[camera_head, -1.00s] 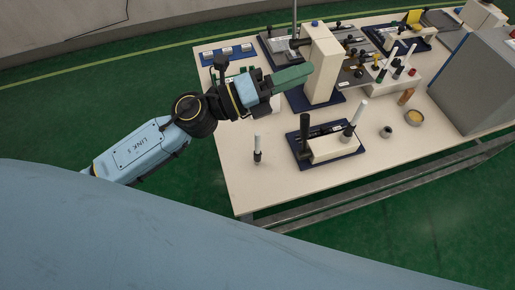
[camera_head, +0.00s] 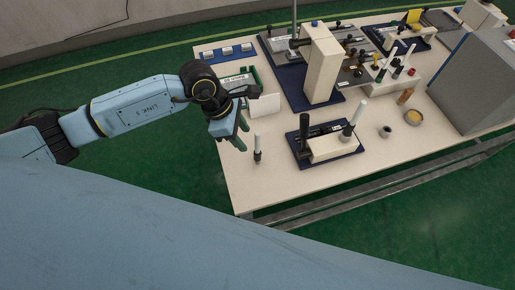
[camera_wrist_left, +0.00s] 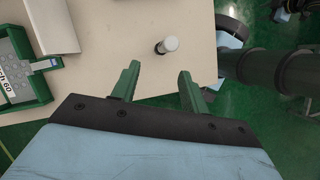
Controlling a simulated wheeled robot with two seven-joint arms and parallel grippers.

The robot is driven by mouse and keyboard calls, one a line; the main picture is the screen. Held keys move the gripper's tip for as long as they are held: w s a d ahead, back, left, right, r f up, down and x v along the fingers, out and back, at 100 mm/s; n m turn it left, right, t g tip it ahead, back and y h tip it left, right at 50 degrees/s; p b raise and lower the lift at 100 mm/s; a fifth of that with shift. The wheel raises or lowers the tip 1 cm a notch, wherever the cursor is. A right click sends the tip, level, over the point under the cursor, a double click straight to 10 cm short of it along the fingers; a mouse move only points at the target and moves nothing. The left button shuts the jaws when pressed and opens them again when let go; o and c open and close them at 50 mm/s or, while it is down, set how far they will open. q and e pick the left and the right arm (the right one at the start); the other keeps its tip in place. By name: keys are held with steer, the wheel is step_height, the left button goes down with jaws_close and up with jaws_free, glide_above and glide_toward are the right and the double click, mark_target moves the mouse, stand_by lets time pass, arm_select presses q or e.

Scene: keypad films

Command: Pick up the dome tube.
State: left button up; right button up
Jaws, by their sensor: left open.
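A small tube with a white upper part and a dark lower part, which I take as the dome tube (camera_head: 258,150), stands upright alone near the table's left front edge. In the left wrist view the tube (camera_wrist_left: 167,45) shows from above, beyond the fingertips and roughly between their lines. My left gripper (camera_head: 243,138) points down just left of the tube in the head view. Its two green fingers (camera_wrist_left: 158,71) are apart with nothing between them. The gripper does not touch the tube. My right gripper is out of view.
A blue-based stand (camera_head: 347,155) with a dark post and a white tube is to the right. A green tray (camera_head: 250,78) and a white panel (camera_head: 264,106) lie behind the gripper. A small cup (camera_head: 386,131) and a bowl (camera_head: 413,117) stand farther right. The table (camera_head: 290,190) is bare in front.

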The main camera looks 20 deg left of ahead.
mark_target(255, 151)
arm_select(q)
steer(key=x, duration=0.7)
steer(key=shift+d+f+p, duration=0.15)
steer(key=shift+f+p, duration=0.05)
steer(key=shift+p, duration=0.1)
steer(key=shift+c, duration=0.3)
jaws_close()
